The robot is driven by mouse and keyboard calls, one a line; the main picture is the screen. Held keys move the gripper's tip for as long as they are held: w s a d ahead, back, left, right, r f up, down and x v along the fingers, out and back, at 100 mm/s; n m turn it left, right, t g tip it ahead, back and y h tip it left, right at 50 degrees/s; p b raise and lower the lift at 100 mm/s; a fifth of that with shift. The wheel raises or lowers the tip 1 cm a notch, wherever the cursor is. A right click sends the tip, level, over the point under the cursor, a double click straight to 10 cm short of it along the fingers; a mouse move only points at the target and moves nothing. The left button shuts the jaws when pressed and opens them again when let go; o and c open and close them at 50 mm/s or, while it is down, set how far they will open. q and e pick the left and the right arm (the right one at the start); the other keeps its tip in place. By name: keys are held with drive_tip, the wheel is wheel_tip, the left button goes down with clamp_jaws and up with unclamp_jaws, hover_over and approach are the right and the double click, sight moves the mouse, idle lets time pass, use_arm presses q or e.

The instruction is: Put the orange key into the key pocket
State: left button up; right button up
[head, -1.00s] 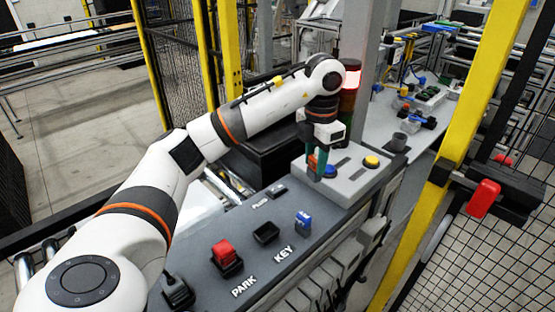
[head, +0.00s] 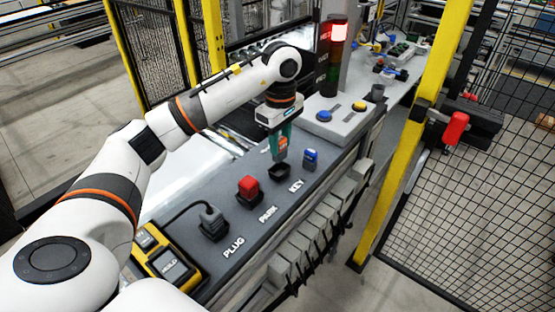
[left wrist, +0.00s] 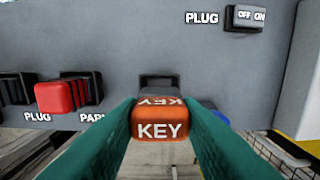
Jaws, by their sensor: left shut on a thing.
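My left gripper (head: 280,150) has teal fingers shut on the orange key (left wrist: 160,123), a block with white KEY lettering. In the left wrist view the key sits between the fingertips of the left gripper (left wrist: 160,112). In the head view the fingers point down just above the key pocket (head: 280,172), a black square socket near the KEY label. The key is mostly covered by the fingers there. The gap between key and pocket is hard to judge. A dark frame also shows behind the key in the left wrist view. My right gripper is not in view.
A blue block (head: 311,157) stands close right of the pocket. A red block (head: 247,186) sits in a black holder near PARK. A black plug (head: 211,218) and a yellow meter (head: 167,262) are nearer. A grey button box (head: 335,127) stands at the panel's far end.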

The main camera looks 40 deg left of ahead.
sight(280, 157)
use_arm(q)
drive_tip(key=shift+f, duration=0.55)
wheel_tip(280, 157, down, 4)
drive_tip(key=shift+s+r+p, duration=0.15)
drive_tip(key=shift+p, duration=0.55)
drive_tip(key=shift+f, duration=0.25)
drive_tip(key=shift+f, duration=0.1)
drive_tip(key=shift+f+b, duration=0.15)
drive_tip(key=shift+b, duration=0.15)
drive_tip(key=o, duration=1)
drive_tip(key=shift+c, duration=0.2)
